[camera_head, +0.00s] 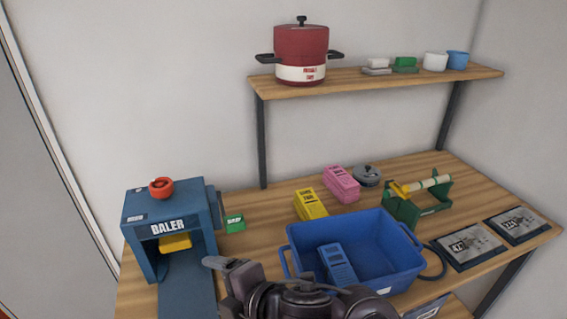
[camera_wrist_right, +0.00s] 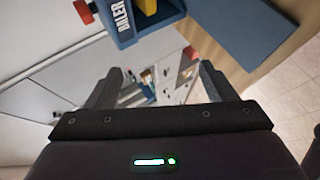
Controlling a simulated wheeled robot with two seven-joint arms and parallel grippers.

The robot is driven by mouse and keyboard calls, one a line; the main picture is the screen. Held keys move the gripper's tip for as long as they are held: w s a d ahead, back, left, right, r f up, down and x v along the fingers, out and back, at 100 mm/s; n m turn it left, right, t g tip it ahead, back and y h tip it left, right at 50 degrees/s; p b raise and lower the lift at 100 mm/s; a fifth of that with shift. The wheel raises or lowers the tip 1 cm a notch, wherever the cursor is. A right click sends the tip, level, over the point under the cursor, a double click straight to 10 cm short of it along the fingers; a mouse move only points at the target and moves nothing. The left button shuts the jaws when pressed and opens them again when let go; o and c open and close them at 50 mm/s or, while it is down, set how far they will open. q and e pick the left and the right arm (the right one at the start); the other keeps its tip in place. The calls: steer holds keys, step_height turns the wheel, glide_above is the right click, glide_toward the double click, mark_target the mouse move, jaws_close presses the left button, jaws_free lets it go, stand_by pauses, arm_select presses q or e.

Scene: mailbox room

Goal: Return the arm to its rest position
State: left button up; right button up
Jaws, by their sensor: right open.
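My right gripper (camera_head: 225,266) shows at the bottom of the head view, in front of the blue bin and to the right of the baler's blue ramp. In the right wrist view my right gripper (camera_wrist_right: 158,80) has its two fingers wide apart with nothing between them. Part of my dark right arm fills the bottom middle of the head view and covers the bin's near left corner. My left gripper is in neither view.
The blue baler (camera_head: 168,215) with a red button (camera_head: 161,187) stands left on the table. The blue bin (camera_head: 398,256) holds a blue box (camera_head: 338,265). Yellow (camera_head: 311,204) and pink (camera_head: 342,183) boxes stand behind it. A red pot (camera_head: 301,45) sits on the shelf (camera_head: 350,79).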

steer(key=w+d+f+m+t+h, duration=0.1)
steer(key=d+f+m+h, duration=0.15)
steer(key=d+m, duration=0.45)
steer(key=w+d+f+m+t+h, duration=0.1)
steer(key=d+f+m+h, duration=0.15)
steer(key=d+m, duration=0.5)
steer(key=s+d+f+m+g+h, duration=0.2)
steer(key=s+d+f+m+g, duration=0.1)
steer(key=s+d+f+m, duration=0.4)
steer(key=s+d+f+m+g+h, duration=0.2)
steer(key=s+d+h, duration=0.15)
steer(key=d, duration=0.45)
steer(key=s+f+g, duration=0.2)
steer(key=s+f, duration=0.1)
steer(key=f, duration=2.9)
steer(key=s+d+f, duration=0.2)
steer(key=s+f, duration=0.6)
steer(key=s, duration=0.1)
steer(key=s+d+f+g, duration=0.1)
steer(key=s+d+f, duration=0.1)
steer(key=s+f, duration=0.7)
steer(key=shift+s+d+b, duration=0.15)
steer(key=shift+s+b, duration=0.15)
steer(key=shift+s, duration=0.45)
